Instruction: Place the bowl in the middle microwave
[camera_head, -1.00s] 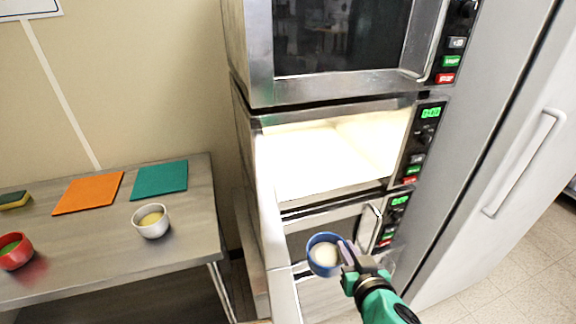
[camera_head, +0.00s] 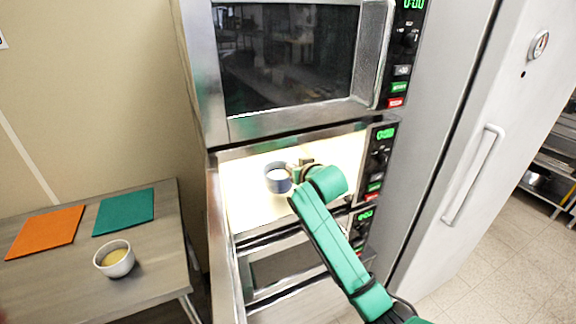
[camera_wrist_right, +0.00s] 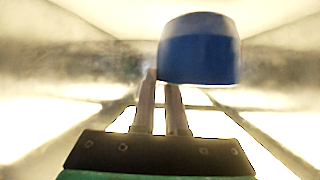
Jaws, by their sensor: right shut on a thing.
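The blue bowl (camera_head: 277,180), with pale contents, is inside the lit middle microwave (camera_head: 238,206), whose door hangs open at the left. My right gripper (camera_head: 296,174) is shut on the bowl's near right side and reaches through the microwave's opening. In the right wrist view the bowl (camera_wrist_right: 199,50) is upright at the tips of my right gripper (camera_wrist_right: 160,88). I cannot tell whether the bowl touches the microwave floor. My left gripper is not in view.
An upper microwave (camera_head: 290,60) is closed above, and a lower microwave (camera_head: 285,265) is below. A fridge door (camera_head: 500,130) stands at the right. A table at the left holds a white bowl (camera_head: 114,259), a teal mat (camera_head: 124,212) and an orange mat (camera_head: 44,232).

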